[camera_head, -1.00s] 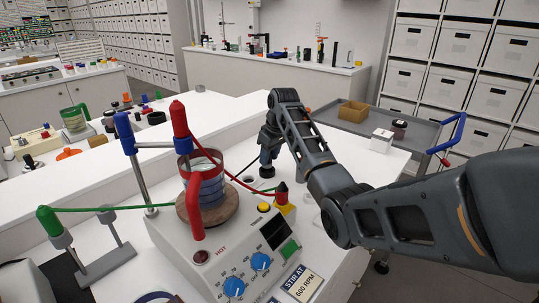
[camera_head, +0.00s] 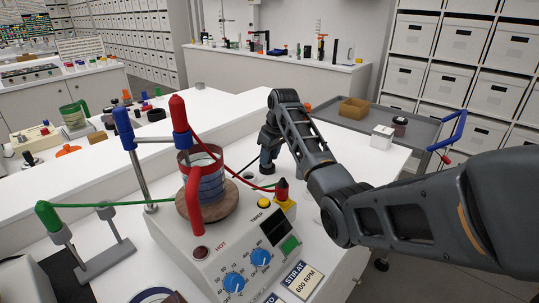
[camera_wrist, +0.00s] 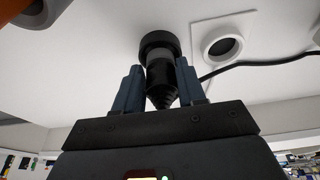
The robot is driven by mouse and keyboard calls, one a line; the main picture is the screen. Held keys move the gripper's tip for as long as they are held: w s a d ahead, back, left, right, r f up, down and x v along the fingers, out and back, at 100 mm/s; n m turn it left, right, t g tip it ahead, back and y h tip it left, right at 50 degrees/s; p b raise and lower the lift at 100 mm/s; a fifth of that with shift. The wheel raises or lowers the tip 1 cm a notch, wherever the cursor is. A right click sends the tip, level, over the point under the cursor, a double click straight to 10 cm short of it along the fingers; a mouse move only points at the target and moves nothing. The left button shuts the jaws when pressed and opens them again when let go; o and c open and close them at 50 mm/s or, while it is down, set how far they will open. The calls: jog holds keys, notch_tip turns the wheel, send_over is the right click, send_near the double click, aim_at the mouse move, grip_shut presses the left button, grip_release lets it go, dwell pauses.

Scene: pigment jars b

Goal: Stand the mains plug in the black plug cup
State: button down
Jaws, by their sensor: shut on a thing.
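My gripper (camera_wrist: 162,88) is shut on the black mains plug (camera_wrist: 160,75), whose ribbed, tapering end points back toward my wrist. The plug's far end meets the round black plug cup (camera_wrist: 157,40) in the wrist view. How deep it sits in the cup cannot be told. In the head view my gripper (camera_head: 268,150) points down at the white bench, right behind the stirrer, with the black cup (camera_head: 267,171) just under it. The plug is mostly hidden there by the fingers.
A white square plate with a round dark hole (camera_wrist: 222,46) lies right beside the cup. A black cable (camera_wrist: 265,62) runs off to the right. In the head view the hotplate stirrer (camera_head: 220,255) with a beaker (camera_head: 207,180) stands close in front.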

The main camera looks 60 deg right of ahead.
jog(key=shift+f, duration=0.7)
jog(key=c, duration=0.6)
grip_release()
jog(key=shift+r, duration=0.15)
jog(key=b+v, duration=0.1)
jog(key=v, duration=0.6)
jog(key=shift+s+r, duration=0.1)
jog(key=shift+r, duration=0.2)
